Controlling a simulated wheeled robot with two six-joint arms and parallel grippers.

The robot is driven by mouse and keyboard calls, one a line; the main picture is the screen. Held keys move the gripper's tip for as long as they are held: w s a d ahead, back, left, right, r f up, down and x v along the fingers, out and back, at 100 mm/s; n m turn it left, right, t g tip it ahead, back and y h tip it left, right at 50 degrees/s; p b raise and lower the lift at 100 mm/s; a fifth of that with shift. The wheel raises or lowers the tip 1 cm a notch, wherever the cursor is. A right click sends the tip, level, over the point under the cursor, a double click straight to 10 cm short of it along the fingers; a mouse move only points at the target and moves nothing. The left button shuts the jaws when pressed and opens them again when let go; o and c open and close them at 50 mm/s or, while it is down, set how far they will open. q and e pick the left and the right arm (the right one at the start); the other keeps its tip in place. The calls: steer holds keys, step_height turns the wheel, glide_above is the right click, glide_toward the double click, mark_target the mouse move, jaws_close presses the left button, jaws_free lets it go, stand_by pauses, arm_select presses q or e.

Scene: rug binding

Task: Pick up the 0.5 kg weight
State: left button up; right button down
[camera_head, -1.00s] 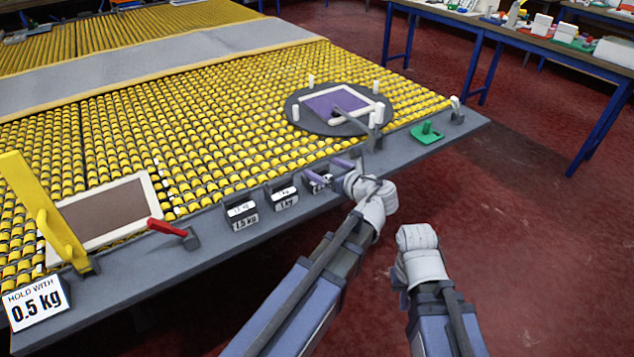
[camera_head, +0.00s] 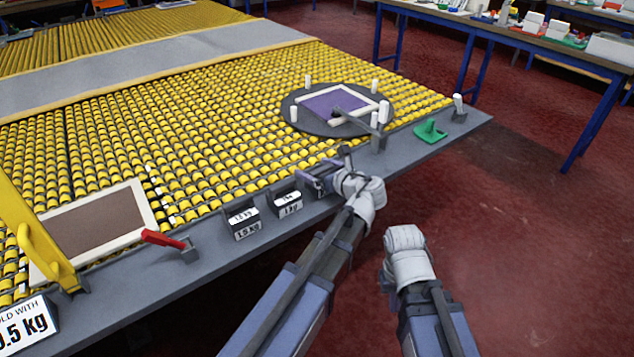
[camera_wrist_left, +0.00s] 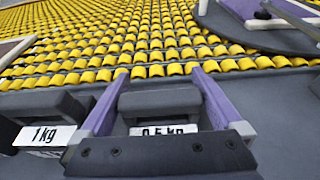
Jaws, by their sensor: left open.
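The 0.5 kg weight (camera_wrist_left: 158,104) is a dark grey block with a white label, in the left wrist view. It stands on the grey table edge between the two purple fingers of my left gripper (camera_wrist_left: 158,84), one finger on each side. The fingers are apart, and whether they touch the block is unclear. The gripper's dark bar covers the lower part of the label. In the head view my left gripper (camera_head: 321,172) sits over the weight and largely hides it. My right gripper (camera_head: 386,282) hangs over the floor beside the table, its fingers mostly hidden by its wrist.
The 1 kg weight (camera_head: 287,203) and 1.5 kg weight (camera_head: 243,222) stand to the left along the grey edge (camera_head: 205,265). A red-handled lever (camera_head: 163,239), yellow arm (camera_head: 38,240) and 0.5 kg sign (camera_head: 25,325) are further left. A round turntable (camera_head: 300,122) lies beyond.

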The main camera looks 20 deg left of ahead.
arm_select(q)
steer(key=shift+d, duration=0.1)
steer(key=shift+c, duration=0.2)
steer(key=c, duration=0.3)
jaws_close()
steer(key=shift+r, duration=0.2)
step_height(320, 180, up, 10)
steer(key=p, duration=1)
